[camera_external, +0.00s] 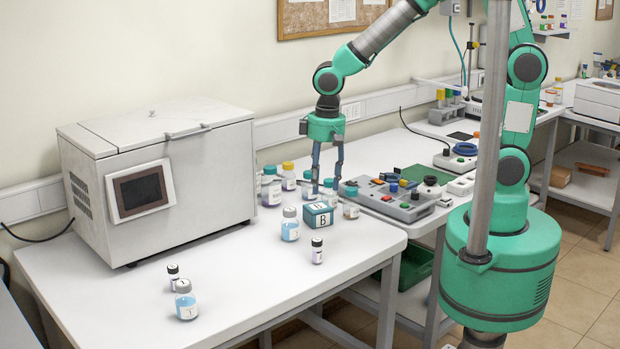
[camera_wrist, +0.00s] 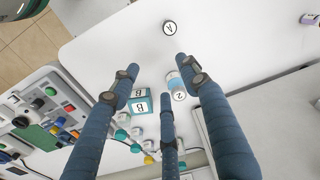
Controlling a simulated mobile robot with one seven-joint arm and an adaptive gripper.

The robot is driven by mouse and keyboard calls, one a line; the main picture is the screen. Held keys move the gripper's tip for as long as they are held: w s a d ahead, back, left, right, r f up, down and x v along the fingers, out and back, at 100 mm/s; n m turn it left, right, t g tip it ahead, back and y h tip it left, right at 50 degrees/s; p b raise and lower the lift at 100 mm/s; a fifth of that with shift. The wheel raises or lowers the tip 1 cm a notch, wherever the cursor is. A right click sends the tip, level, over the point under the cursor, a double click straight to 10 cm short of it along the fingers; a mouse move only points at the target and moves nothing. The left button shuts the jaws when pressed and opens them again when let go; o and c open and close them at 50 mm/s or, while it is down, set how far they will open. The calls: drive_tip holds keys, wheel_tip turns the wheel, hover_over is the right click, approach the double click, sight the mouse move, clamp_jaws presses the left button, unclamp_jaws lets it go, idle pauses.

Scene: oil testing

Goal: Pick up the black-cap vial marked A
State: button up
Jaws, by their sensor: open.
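The vial marked A (camera_wrist: 170,27) shows from above in the wrist view, its round cap top bearing the letter, near the top of the picture and beyond my fingertips. It appears to be the small black-capped vial (camera_external: 317,250) standing upright near the table's front edge in the external view. My gripper (camera_external: 326,186) points down above the back bottles and the teal box, behind and above this vial. In the wrist view my gripper (camera_wrist: 158,85) has three blue fingers spread apart, with nothing held between them. The vial is apart from the fingers.
A teal box marked B (camera_external: 318,215) and a blue-liquid bottle (camera_external: 290,224) stand close behind the vial. Another black-capped vial (camera_external: 173,277) and bottle (camera_external: 186,300) stand at front left. A control panel (camera_external: 390,200) lies right. The tabletop around the vial's front is clear.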

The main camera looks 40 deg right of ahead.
drive_tip(key=p, duration=0.1)
hover_over(316, 240)
wheel_tip(316, 240, down, 3)
drive_tip(key=shift+w+d+n, duration=0.15)
drive_tip(key=shift+n, duration=0.15)
drive_tip(key=shift+f+b, duration=0.35)
drive_tip(key=shift+f, duration=3.85)
drive_tip(key=shift+f+b, duration=0.3)
drive_tip(key=shift+f, duration=2.35)
drive_tip(key=shift+c, duration=0.3)
clamp_jaws()
